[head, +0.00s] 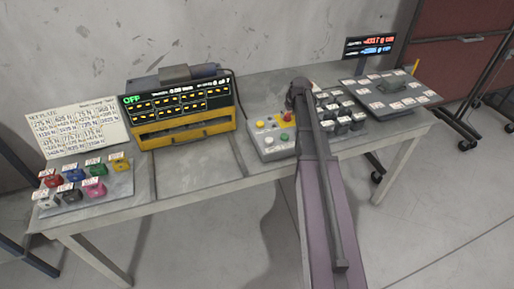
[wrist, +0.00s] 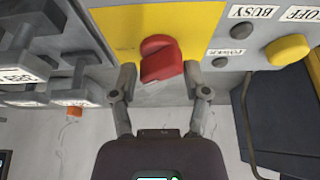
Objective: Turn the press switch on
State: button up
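The red switch knob (wrist: 162,60) sits on a yellow plate (wrist: 115,32) on the grey control box. My gripper (wrist: 160,75) is open, with one finger on each side of the red knob. The fingers look very close to the knob; I cannot tell whether either touches it. In the head view the control box (head: 262,142) stands on the table, with the red knob (head: 286,116) beside my arm. My arm hides part of the box and my gripper there. The display panel (head: 180,100) reads OFF in green.
A yellow button (wrist: 287,50) lies right of the knob, near BUSY and OFF labels. Grey blocks (wrist: 75,80) stand close at the left. Coloured blocks (head: 94,187), a white sign (head: 83,130) and a dark tray (head: 385,110) share the table (head: 200,170).

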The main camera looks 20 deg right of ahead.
jog(key=shift+p+v, duration=6.25)
jog(key=shift+v, duration=0.75)
jog(key=s+a+f+g+b, duration=0.2)
jog(key=s+a, duration=0.6)
jog(key=a, duration=0.2)
jog(key=s+a+f+g+b, duration=0.2)
jog(key=s+a+f, duration=0.1)
jog(key=s+a, duration=0.5)
jog(key=shift+s+a+f, duration=0.2)
jog(key=shift+s+a, duration=0.2)
jog(key=shift+a, duration=1)
jog(key=o, duration=0.5)
jog(key=shift+w, duration=0.15)
jog(key=w+d+r+n+t+y+p, duration=0.1)
jog(key=w+d+n, duration=0.3)
jog(key=w+d, duration=0.5)
jog(key=w+d+r+n+t+y+p, duration=0.1)
jog(key=w+d+r+n, duration=0.3)
jog(key=w+d, duration=0.5)
jog(key=d+n+y+p, duration=0.1)
jog(key=d, duration=0.5)
jog(key=shift+w+d+r+t+p, duration=0.15)
jog(key=shift+w+d+t+p, duration=0.15)
jog(key=shift+d+p, duration=0.1)
